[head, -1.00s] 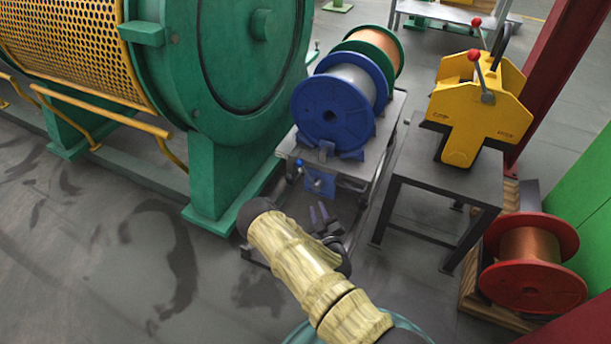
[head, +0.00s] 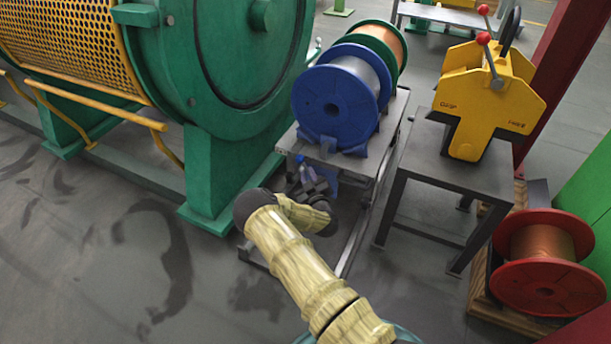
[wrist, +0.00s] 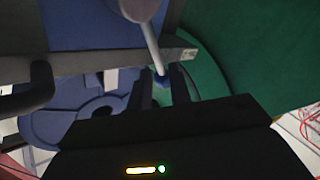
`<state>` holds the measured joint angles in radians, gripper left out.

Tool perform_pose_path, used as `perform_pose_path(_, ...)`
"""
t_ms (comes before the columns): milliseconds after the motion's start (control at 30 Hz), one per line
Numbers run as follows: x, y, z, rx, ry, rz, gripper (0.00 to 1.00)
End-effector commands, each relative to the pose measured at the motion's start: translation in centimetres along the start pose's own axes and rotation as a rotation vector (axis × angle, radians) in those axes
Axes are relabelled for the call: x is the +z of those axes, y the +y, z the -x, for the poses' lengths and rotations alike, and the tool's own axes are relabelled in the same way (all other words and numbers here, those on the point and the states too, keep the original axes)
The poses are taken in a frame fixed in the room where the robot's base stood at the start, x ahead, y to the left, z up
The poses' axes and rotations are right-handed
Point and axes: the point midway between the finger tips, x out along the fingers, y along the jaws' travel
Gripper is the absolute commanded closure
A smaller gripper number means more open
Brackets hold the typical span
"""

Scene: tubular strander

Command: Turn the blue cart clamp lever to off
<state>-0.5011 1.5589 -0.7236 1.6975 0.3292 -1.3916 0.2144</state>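The clamp lever sits on a blue plate on the near side of the cart (head: 284,146). In the head view my gripper (head: 316,186) is at the cart's near side, and my arm hides part of the blue plate (wrist: 85,22).
A blue spool (head: 335,105) and a green-rimmed spool (head: 378,45) stand on the cart. A large green machine (head: 200,120) is close on the left. A table (head: 455,178) with a yellow device (head: 484,105) and a red spool (head: 543,285) are on the right.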

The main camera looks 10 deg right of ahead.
Motion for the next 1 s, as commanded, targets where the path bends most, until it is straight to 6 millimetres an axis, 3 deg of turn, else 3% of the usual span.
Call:
perform_pose_path(200,0.2,-0.1,-2.6,0.0,0.001,-0.001,0.8)
perform_pose_path(533,-0.1,-0.3,-3.0,-0.004,0.002,-0.001,0.8)
perform_pose_path(633,-0.1,-0.3,-3.0,-0.005,0.002,-0.001,1.0)
perform_pose_path(1000,-0.3,-0.5,-3.0,-0.01,-0.002,0.007,1.0)
